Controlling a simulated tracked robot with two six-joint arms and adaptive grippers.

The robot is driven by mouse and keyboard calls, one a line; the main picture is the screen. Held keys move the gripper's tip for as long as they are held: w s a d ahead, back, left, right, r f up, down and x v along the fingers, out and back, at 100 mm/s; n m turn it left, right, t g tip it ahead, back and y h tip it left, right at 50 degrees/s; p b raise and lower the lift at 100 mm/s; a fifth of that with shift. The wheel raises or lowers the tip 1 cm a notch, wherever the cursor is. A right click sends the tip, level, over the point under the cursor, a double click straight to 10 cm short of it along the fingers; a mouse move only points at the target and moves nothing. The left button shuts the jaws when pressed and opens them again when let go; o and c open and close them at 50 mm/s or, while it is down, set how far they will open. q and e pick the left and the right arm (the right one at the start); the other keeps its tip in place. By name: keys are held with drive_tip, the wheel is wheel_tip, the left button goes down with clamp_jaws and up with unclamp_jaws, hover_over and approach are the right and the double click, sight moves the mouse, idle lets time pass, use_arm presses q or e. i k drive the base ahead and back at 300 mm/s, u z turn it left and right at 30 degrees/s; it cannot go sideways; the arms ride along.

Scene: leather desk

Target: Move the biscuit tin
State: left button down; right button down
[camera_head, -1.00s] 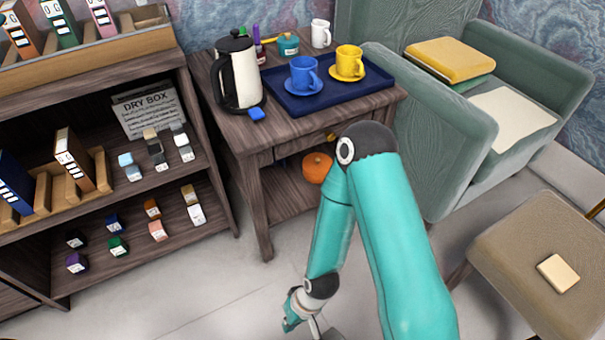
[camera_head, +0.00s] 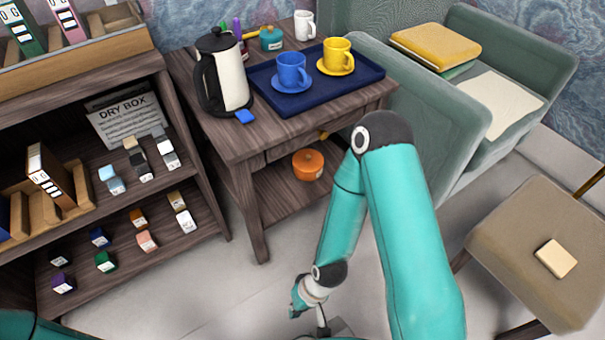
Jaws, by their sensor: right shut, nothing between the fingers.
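No tin in view is clearly marked as the biscuit tin. A round orange lidded container (camera_head: 308,165) sits on the low shelf of the side table. A smaller teal lidded pot (camera_head: 271,40) stands on the tabletop behind the blue tray. My right arm reaches down in front of the table. My right gripper (camera_head: 335,328) is at the bottom edge, mostly cut off, shut and empty. It is well below and apart from both containers. A teal piece of my arm shows at the bottom left, but my left gripper is not in view.
The side table holds a kettle (camera_head: 222,75), a blue tray (camera_head: 359,88) with a blue cup and a yellow cup, and a white mug (camera_head: 304,26). A shelf unit is at left. A green armchair (camera_head: 419,125) and a stool (camera_head: 505,235) are at right. Floor before the table is open.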

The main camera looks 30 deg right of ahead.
sight(304, 176)
drive_tip(key=z, duration=0.1)
drive_tip(key=k, duration=0.85)
drive_tip(key=u, duration=0.15)
drive_tip(key=i, duration=1.35)
drive_tip(key=z, duration=0.05)
